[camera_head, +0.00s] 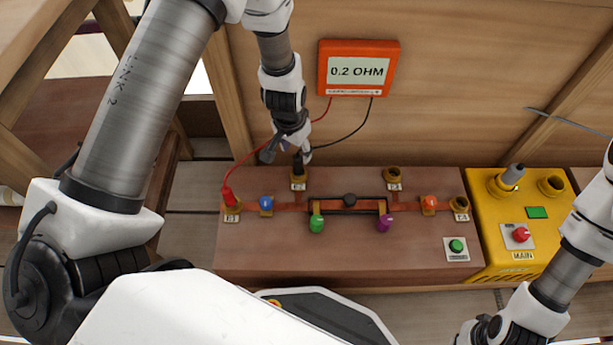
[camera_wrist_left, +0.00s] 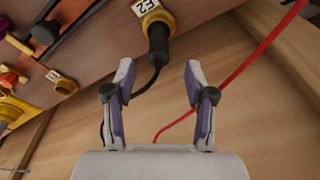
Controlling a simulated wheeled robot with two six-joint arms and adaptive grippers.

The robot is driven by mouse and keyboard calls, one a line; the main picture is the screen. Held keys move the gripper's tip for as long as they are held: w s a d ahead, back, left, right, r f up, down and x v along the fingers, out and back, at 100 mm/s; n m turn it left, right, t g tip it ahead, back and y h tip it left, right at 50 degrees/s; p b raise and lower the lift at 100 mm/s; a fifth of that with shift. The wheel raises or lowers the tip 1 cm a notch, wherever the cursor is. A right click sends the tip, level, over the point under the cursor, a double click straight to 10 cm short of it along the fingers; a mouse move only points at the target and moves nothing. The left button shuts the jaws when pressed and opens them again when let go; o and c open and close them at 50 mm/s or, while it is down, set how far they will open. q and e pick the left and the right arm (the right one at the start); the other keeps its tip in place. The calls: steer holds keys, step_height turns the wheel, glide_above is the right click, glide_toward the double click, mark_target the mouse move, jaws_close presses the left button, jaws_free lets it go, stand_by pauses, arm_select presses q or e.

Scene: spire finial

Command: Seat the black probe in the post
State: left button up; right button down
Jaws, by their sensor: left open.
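The black probe (camera_wrist_left: 158,45) stands in the brass post marked E2 (camera_wrist_left: 155,20) in the left wrist view, its handle outside and a black lead running from its end. In the head view the probe (camera_head: 298,163) stands upright at the E2 post (camera_head: 298,183) at the board's back left. My left gripper (camera_wrist_left: 159,75) is open, its two fingers apart and just clear of the probe's handle end. In the head view the left gripper (camera_head: 288,152) is close around the probe and partly hides it. My right gripper (camera_head: 475,330) is partly at the bottom edge; its jaws are unclear.
A red probe (camera_head: 228,195) stands in the front left post. An orange meter (camera_head: 359,68) on the back wall reads 0.2 OHM. Coloured knobs, such as the green one (camera_head: 317,224), stand on the board. A yellow MAIN box (camera_head: 490,245) is at the right.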

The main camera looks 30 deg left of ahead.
mark_target(299, 164)
arm_select(q)
steer(key=f+b, duration=0.4)
steer(key=f, duration=0.1)
steer(key=f+b, duration=0.2)
steer(key=shift+w+d+f, duration=0.15)
steer(key=shift+w+f, duration=0.2)
steer(key=shift+r, duration=0.1)
steer(key=shift+c, duration=0.7)
jaws_close()
